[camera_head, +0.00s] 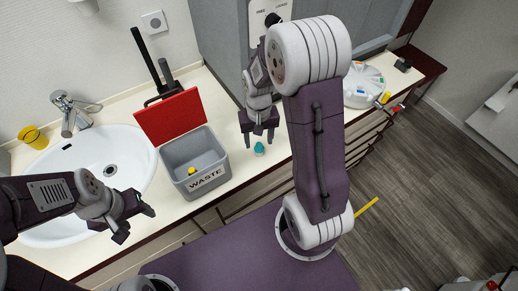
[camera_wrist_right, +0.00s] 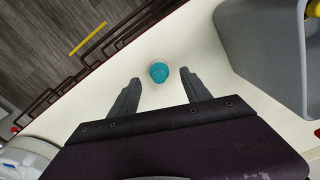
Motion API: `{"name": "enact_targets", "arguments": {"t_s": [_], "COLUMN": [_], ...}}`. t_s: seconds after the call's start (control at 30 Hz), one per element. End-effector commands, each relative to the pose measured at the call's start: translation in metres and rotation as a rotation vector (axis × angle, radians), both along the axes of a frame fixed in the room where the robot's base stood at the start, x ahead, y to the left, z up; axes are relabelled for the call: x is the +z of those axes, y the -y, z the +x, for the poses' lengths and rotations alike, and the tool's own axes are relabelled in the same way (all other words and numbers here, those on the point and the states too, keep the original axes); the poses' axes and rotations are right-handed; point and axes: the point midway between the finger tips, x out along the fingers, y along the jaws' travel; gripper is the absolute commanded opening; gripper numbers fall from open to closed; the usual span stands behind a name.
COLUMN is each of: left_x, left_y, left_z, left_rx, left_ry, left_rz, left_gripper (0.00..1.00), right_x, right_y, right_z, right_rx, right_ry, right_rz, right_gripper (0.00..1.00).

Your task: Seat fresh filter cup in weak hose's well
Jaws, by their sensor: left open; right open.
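A small teal cup with a pale rim, likely the filter cup (camera_head: 259,148), stands on the white counter just right of the waste bin. It also shows in the right wrist view (camera_wrist_right: 159,72), a little beyond and between my fingertips. My right gripper (camera_head: 259,142) is open, pointing down at the counter, and holds nothing; its fingers also show in the right wrist view (camera_wrist_right: 158,82). My left gripper (camera_head: 136,222) is open and empty over the sink's front right edge. A round white unit (camera_head: 362,88) with coloured parts stands farther right; I cannot make out wells or hoses clearly.
A grey bin marked WASTE (camera_head: 208,182) holds a small yellow item (camera_head: 192,171), its red lid (camera_head: 170,116) raised. The sink (camera_head: 75,165) with a tap (camera_head: 72,112) and yellow cup (camera_head: 33,137) is left. A grey cabinet (camera_head: 222,40) stands behind. A dark rail runs along the counter front.

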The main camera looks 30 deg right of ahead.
Motion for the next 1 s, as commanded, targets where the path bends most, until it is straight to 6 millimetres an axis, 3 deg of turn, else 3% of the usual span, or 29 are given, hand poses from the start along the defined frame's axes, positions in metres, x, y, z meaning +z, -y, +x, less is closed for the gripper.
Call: {"name": "enact_targets", "arguments": {"t_s": [0.17,0.4,0.47,0.6,1.0], "left_x": [0.000,0.000,0.000,0.000,0.000], "left_y": [0.000,0.000,0.000,0.000,0.000], "left_z": [0.000,0.000,0.000,0.000,0.000], "left_rx": [0.000,0.000,0.000,0.000,0.000], "left_ry": [0.000,0.000,0.000,0.000,0.000], "left_rz": [0.000,0.000,0.000,0.000,0.000], "left_gripper": [0.55,0.55,0.55,0.55,0.55], "right_x": [-0.027,-0.031,-0.031,-0.030,-0.023], "right_y": [0.001,0.001,0.001,0.001,0.001], "right_z": [-0.001,-0.001,-0.001,0.000,0.001], "right_rx": [0.000,0.000,0.001,0.001,0.001], "right_ry": [-0.002,0.000,0.000,0.000,0.004], "right_rz": [0.001,0.000,0.000,0.000,0.000], "right_gripper": [0.56,0.56,0.42,0.03,0.00]}}
